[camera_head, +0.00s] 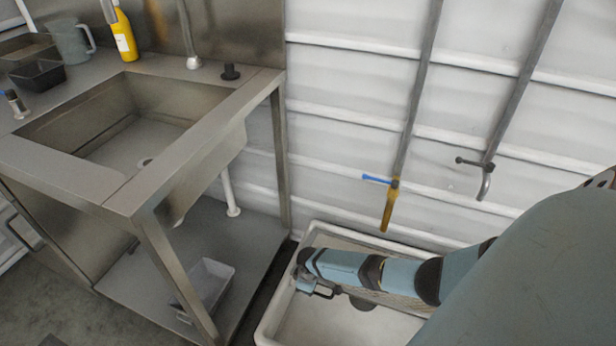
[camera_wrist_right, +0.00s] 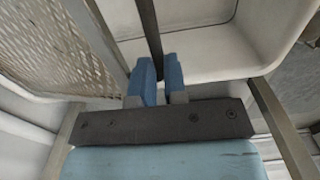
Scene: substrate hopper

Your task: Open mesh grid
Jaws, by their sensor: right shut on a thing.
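The mesh grid (camera_wrist_right: 55,35) shows at the upper left of the right wrist view, with tan mesh in a grey frame. In the head view it is mostly hidden behind my right arm, over the white basin (camera_head: 268,325). My right gripper (camera_head: 316,288) reaches into the basin's left part. In the right wrist view its blue fingers (camera_wrist_right: 161,82) are shut on a dark narrow bar (camera_wrist_right: 149,28) beside the mesh, apparently part of the grid. How far the grid is tilted I cannot tell. My left gripper is not in view.
A steel sink table (camera_head: 150,190) stands close to the left of the basin, with a grey bin (camera_head: 208,285) on its lower shelf. A yellow tap with a blue handle (camera_head: 388,200) and a dark tap (camera_head: 484,178) hang on pipes along the white wall behind the basin.

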